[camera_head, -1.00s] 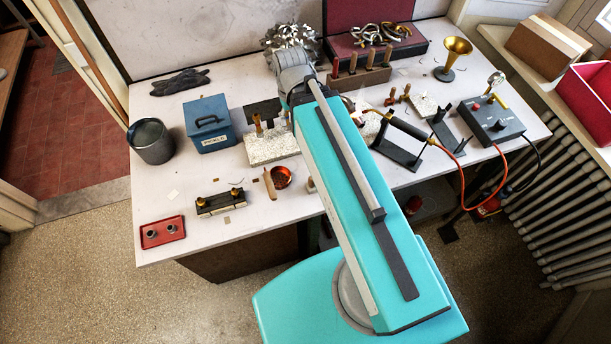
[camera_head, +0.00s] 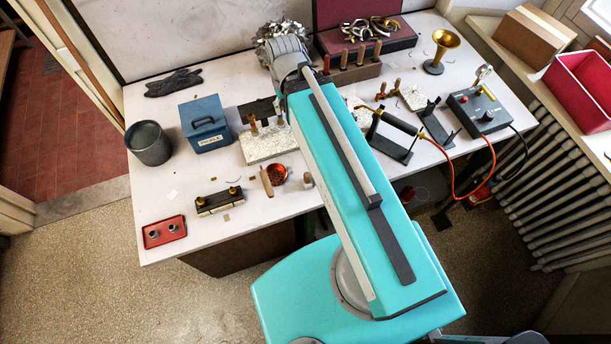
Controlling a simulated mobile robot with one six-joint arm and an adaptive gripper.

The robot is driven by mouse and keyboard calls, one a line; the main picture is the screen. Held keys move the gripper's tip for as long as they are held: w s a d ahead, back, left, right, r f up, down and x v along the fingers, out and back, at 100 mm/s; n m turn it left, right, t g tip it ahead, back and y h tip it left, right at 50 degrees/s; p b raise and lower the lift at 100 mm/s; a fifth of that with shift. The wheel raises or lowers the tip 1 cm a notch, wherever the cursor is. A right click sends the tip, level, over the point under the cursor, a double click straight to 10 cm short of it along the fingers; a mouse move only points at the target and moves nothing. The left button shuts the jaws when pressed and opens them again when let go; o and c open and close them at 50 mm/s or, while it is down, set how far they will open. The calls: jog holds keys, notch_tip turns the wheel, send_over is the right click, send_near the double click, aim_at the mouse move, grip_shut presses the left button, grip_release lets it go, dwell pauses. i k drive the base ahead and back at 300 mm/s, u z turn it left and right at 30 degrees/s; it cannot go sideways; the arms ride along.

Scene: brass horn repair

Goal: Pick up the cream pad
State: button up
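A speckled slab (camera_head: 270,149) with upright tools, a copper pan (camera_head: 277,174), a blue box (camera_head: 207,122) and a dark pot (camera_head: 148,143) stand left of my arm. A red tray (camera_head: 164,232) lies front left. A torch stand (camera_head: 391,148) and control box (camera_head: 484,111) stand right.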

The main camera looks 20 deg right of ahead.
aim_at(306, 181)
jog(key=k, duration=1)
